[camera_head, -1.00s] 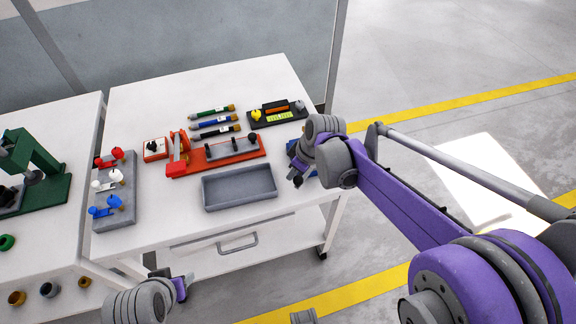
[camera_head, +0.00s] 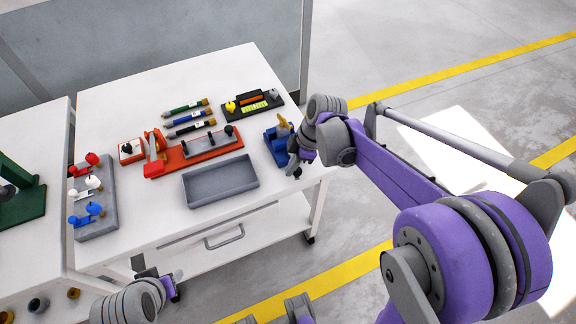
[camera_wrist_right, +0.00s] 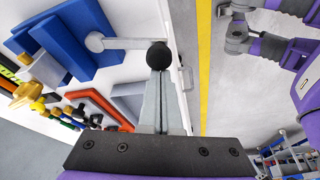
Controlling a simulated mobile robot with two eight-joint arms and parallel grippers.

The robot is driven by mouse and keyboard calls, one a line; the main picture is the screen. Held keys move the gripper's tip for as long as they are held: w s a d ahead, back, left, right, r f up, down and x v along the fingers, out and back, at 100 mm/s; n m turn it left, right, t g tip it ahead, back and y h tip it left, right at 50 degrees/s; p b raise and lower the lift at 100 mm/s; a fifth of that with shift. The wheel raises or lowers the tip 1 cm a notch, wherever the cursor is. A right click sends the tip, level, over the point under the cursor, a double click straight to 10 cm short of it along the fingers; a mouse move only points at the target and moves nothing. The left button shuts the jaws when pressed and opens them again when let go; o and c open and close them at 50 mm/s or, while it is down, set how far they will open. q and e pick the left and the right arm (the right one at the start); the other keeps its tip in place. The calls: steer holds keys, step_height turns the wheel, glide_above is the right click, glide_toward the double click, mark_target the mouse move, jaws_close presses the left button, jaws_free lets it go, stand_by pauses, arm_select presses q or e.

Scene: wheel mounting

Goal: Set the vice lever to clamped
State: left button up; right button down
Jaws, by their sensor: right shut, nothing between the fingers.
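The blue vice (camera_head: 276,147) stands at the right edge of the white table, partly hidden by my right arm. In the right wrist view the vice (camera_wrist_right: 75,40) is at the upper left. Its grey lever (camera_wrist_right: 120,43) reaches right from a round pivot and ends in a black ball knob (camera_wrist_right: 158,54). My right gripper (camera_wrist_right: 160,76) is shut and empty, its fingertips at the knob; I cannot tell whether they touch it. It also shows beside the vice in the head view (camera_head: 296,168). My left gripper (camera_head: 174,284) is low in front of the table; its fingers are unclear.
A grey tray (camera_head: 221,181) and a red fixture (camera_head: 193,154) lie left of the vice. Several marker-like tools and a black holder (camera_head: 252,104) lie behind. A grey valve board (camera_head: 97,222) is at the left. Open floor lies right of the table.

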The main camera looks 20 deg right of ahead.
stand_by(0.6)
steer(key=shift+w+a, duration=0.1)
steer(key=shift+a, duration=0.25)
steer(key=a, duration=0.3)
steer(key=shift+w, duration=0.35)
steer(key=w+p+v, duration=0.1)
steer(key=v, duration=0.9)
steer(key=shift+s, duration=0.4)
steer(key=s+a+f+m+t+h+p, duration=0.1)
steer(key=s+f+m+t+h+p, duration=0.1)
steer(key=s+m, duration=1.2)
steer(key=shift+s+t+h+p, duration=0.8)
steer(key=shift+s+t+p, duration=0.3)
steer(key=shift+p, duration=0.15)
